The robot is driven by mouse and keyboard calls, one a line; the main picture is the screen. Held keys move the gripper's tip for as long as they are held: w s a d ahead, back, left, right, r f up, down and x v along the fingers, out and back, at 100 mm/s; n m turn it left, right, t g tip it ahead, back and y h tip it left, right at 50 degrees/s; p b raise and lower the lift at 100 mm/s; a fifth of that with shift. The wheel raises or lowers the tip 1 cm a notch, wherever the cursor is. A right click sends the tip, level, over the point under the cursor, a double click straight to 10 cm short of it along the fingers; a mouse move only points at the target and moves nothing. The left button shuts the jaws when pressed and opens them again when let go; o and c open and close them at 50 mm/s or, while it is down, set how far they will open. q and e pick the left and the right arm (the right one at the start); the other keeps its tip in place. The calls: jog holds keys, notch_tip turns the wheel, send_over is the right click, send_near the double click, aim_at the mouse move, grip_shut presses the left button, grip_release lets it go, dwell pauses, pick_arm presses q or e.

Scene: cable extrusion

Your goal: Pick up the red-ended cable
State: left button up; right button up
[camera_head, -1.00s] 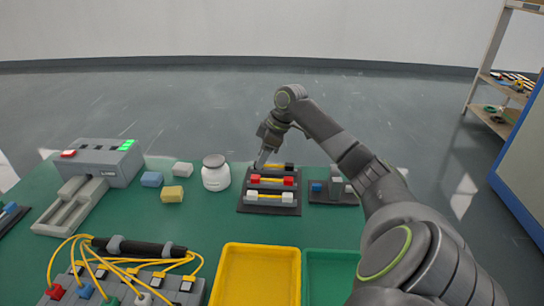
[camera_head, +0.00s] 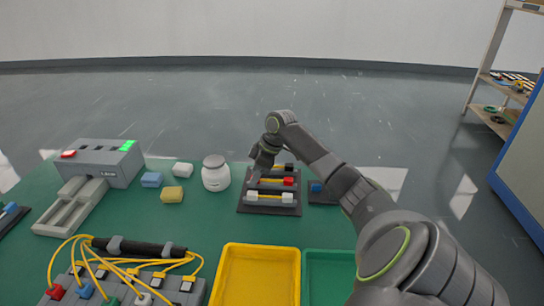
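The red-ended cable (camera_head: 288,181) lies in the middle row of a dark rack (camera_head: 271,210) on the green table. Its right red end shows; its left end is hidden by my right gripper. My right gripper (camera_head: 254,178) points down over the rack's left side, at or just above the cable's left end. Its fingers are too small and dark to tell whether they are open or shut. A white-ended cable (camera_head: 269,196) lies in the near row and a black-ended cable (camera_head: 289,167) in the far row. My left gripper is not in view.
A white jar (camera_head: 216,173) stands just left of the rack. A yellow tray (camera_head: 257,285) and a green tray (camera_head: 328,278) are in front. A grey machine (camera_head: 103,160) and coloured blocks (camera_head: 172,194) are at left. A small holder (camera_head: 318,190) is partly behind my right arm.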

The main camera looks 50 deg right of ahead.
grip_shut()
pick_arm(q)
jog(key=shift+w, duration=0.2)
pick_arm(e)
jog(key=shift+r, duration=0.1)
